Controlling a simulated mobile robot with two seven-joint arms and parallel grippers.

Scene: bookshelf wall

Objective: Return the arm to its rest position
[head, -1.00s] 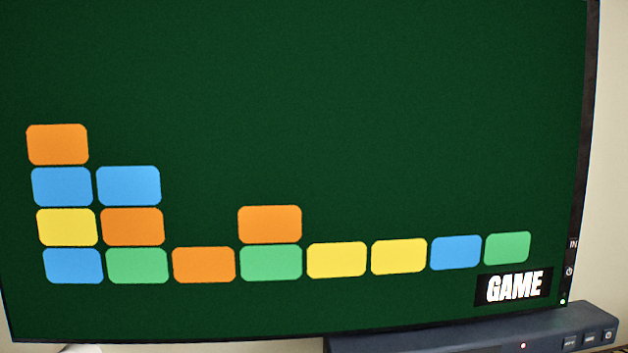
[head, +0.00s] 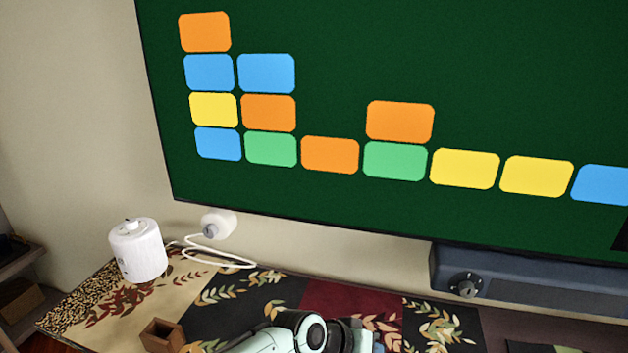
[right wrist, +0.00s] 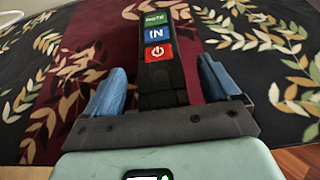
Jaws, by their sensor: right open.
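My right gripper (right wrist: 162,88) shows in the right wrist view with its two blue fingers apart. A black remote-like bar (right wrist: 156,75) with green, blue and red buttons shows between the fingers. The fingers stand clear of its sides, with a gap on each side. In the head view, one pale green arm link of mine (head: 285,335) and a dark joint cross the bottom edge. I cannot tell which arm it is. My left gripper does not show.
A patterned cloth (head: 240,300) covers the tabletop. A white canister (head: 137,250), a white camera-like device (head: 218,224) with a cord, and a small brown wooden box (head: 162,336) stand on the left. A large screen (head: 500,60) with coloured blocks hangs behind, above a dark soundbar (head: 540,285).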

